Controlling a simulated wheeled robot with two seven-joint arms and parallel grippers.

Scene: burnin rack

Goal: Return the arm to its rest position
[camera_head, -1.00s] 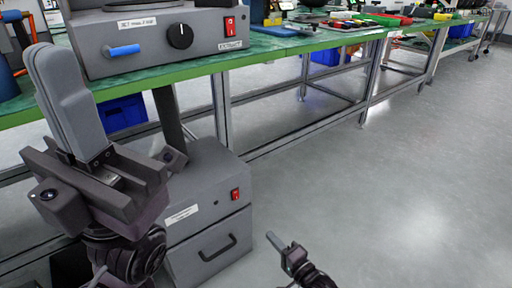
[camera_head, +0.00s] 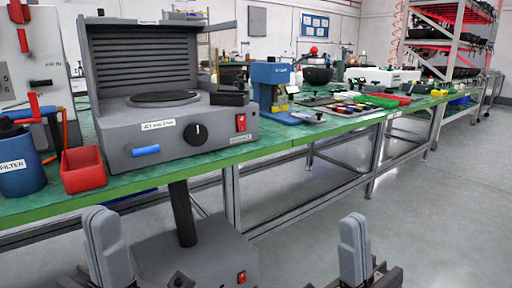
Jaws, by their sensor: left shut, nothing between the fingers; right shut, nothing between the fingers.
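My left gripper (camera_head: 106,246) is at the bottom left of the head view, its grey fingers pointing up and pressed together, with nothing between them. My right gripper (camera_head: 354,248) is at the bottom right of centre, also upright, shut and empty. Both are in front of the green workbench (camera_head: 290,143), apart from it and below its top. The lower parts of both arms are cut off by the bottom edge of the picture.
A grey machine (camera_head: 180,135) with a black knob and red switch stands on the bench. A red bin (camera_head: 83,170) and a blue filter cup (camera_head: 20,163) are to its left. A grey floor unit (camera_head: 205,258) stands below, between the grippers. Open floor (camera_head: 440,215) lies right.

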